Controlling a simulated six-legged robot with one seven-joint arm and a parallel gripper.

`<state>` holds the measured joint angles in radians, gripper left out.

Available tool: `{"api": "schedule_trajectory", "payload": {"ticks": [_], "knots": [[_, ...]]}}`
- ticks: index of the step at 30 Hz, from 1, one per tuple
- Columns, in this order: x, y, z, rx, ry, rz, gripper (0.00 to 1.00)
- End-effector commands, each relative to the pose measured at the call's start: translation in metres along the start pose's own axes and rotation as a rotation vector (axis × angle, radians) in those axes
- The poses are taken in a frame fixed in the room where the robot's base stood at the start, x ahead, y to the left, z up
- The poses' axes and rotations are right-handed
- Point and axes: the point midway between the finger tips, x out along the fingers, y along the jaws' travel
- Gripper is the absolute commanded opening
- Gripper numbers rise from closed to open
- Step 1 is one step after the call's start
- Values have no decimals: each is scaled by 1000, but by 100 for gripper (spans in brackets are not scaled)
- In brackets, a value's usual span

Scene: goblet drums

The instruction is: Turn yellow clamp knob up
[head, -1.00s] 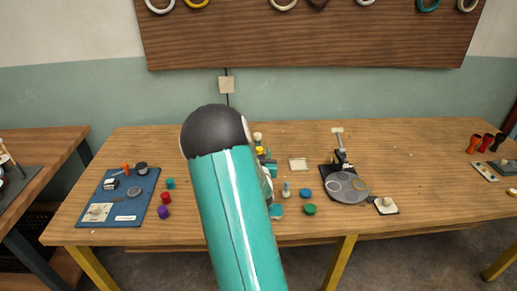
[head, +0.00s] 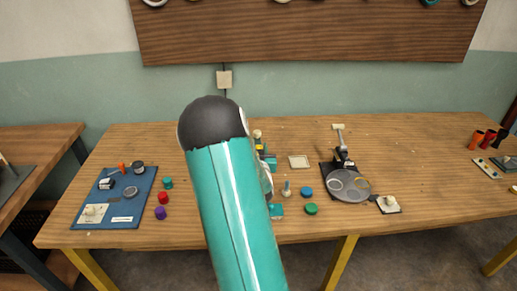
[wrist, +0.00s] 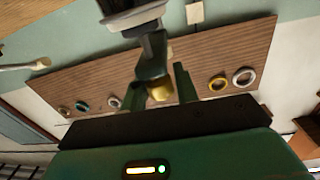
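The yellow clamp knob (wrist: 162,90) shows in the wrist view between the two fingers of my gripper (wrist: 162,88). It sits below a dark clamp body (wrist: 152,62). The fingers stand apart on either side of the knob. I cannot tell whether either one touches it. In the head view, a small yellow part (head: 260,147) shows just right of my arm, above a teal block (head: 270,163). My arm hides most of the clamp and my gripper there.
The wooden table (head: 420,150) holds a blue mat (head: 128,212) with small parts at left, a grey round plate on a stand (head: 348,187), and loose caps such as a green one (head: 311,209). A board with rings (head: 300,35) hangs on the wall behind.

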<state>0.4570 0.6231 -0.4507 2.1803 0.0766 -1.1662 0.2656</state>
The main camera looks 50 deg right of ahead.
Motion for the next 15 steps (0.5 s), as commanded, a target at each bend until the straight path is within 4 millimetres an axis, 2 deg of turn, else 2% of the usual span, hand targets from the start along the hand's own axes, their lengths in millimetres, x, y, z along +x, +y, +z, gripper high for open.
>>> {"api": "schedule_trajectory", "payload": {"ticks": [1,3,4,15], "knots": [[0,0,0,0,0,0,20],[0,0,0,0,0,-1,6],[0,0,0,0,0,-1,2],[2,0,0,0,1,-25,2]]}}
